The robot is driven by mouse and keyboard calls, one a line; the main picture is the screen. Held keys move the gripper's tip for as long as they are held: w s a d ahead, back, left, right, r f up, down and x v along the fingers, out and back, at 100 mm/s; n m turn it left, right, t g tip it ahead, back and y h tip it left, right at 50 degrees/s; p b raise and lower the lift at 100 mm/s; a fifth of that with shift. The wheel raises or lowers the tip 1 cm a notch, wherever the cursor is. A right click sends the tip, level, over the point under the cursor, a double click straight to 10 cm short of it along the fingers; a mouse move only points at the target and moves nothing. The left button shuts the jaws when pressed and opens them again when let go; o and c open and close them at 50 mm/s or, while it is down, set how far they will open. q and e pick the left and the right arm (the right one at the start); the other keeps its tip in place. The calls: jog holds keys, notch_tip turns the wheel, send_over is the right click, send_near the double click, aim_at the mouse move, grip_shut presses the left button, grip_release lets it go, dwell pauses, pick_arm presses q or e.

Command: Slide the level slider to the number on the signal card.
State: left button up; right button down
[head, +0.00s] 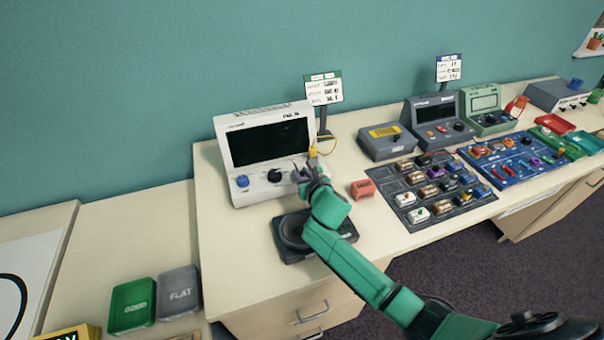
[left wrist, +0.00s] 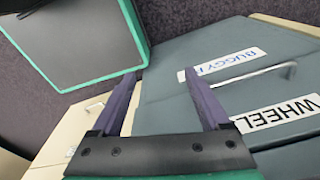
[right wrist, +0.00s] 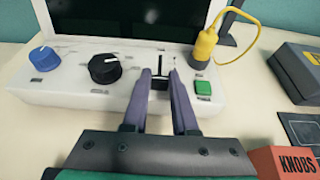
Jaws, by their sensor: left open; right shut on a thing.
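A white console (head: 225,140) with a dark screen stands on the table; it also shows in the right wrist view (right wrist: 60,95). Its level slider has a black knob (right wrist: 160,83) in a short upright slot with small marks. My right gripper (right wrist: 160,74) is shut on this knob, its fingers on either side. In the head view the right gripper (head: 309,174) covers the slider. A green-topped card (head: 323,90) stands behind the console and a blue-topped card (head: 449,68) stands farther right; their writing is too small to read. My left gripper (left wrist: 160,78) is open and empty.
A blue knob (right wrist: 42,57), a black knob (right wrist: 105,67), a green button (right wrist: 203,88) and a yellow plug (right wrist: 205,45) flank the slider. A KNOBS box (right wrist: 285,163) and parts trays (head: 380,185) lie to the right. Labelled drawers (left wrist: 285,50) show near my left gripper.

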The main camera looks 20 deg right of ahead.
jog(key=w, duration=0.5)
jog(key=shift+a+f+b, duration=0.1)
jog(key=shift+a+b, duration=0.05)
jog(key=shift+b, duration=0.2)
jog(key=shift+s, duration=0.15)
jog(key=c, duration=0.7)
grip_release()
jog(key=shift+s+r, duration=0.25)
jog(key=shift+s, duration=0.05)
jog(key=v, duration=1.3)
jog(key=shift+s+r, duration=0.1)
jog(key=shift+s, duration=0.35)
